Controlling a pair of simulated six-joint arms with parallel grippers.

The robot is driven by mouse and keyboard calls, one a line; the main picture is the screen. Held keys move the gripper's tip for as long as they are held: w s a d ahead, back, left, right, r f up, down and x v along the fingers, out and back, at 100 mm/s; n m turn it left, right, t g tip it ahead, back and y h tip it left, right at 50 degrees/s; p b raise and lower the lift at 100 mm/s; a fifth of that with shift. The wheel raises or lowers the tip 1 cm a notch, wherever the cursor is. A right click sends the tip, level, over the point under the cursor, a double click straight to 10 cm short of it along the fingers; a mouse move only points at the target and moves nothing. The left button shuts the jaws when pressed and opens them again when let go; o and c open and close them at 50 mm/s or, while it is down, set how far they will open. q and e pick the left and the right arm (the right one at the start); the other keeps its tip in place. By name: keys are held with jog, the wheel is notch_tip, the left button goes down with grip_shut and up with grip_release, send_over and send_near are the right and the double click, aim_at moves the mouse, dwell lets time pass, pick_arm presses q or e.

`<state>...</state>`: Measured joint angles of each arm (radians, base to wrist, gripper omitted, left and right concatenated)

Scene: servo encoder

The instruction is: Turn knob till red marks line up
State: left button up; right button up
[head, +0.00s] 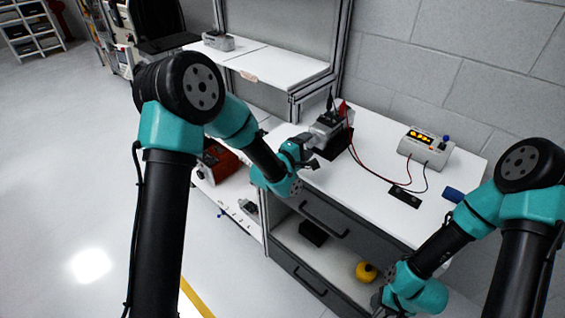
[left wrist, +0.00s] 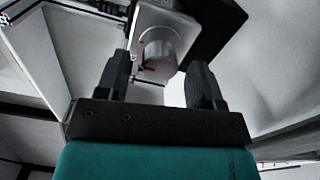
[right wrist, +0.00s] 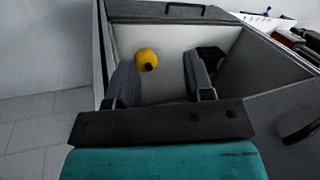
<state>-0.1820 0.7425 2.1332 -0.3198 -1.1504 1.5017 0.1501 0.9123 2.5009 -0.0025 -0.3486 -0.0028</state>
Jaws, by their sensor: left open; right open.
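The knob (left wrist: 158,52) is a grey metal cylinder on a plate in the left wrist view, with small red marks on the knob and beside it. The marks look apart, but they are small and blurred. In the head view the knob's unit (head: 329,132) sits on the white bench top. My left gripper (head: 308,142) is open; in its wrist view the fingers (left wrist: 160,80) stand either side of the knob's near end, with no clear contact. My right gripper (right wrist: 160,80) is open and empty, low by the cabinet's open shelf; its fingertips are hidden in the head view.
A meter box (head: 425,147) with a lit orange display stands on the bench top (head: 375,135), wired to the unit by red and black leads. A small black block (head: 404,196) lies in front. A yellow ball-like object (head: 366,271) and a black box (head: 313,232) are in the cabinet below.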

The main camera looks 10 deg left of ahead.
pick_arm(q)
jog(key=v, duration=1.6)
jog(key=s+a+f+m+g+y, duration=0.2)
jog(key=s+f+m+g, duration=0.15)
jog(key=f, duration=0.55)
jog(key=s+a+f+m+g+y, duration=0.2)
jog(key=f+m+g, duration=0.15)
jog(key=f, duration=0.65)
jog(key=s+a+f+m+g+y, duration=0.1)
jog(key=s+f+m+g, duration=0.4)
jog(key=s+f+g, duration=0.3)
jog(key=s+f, duration=0.3)
jog(key=s, duration=0.2)
jog(key=shift+s+a, duration=0.2)
jog(key=shift+s, duration=0.05)
dwell(1.8)
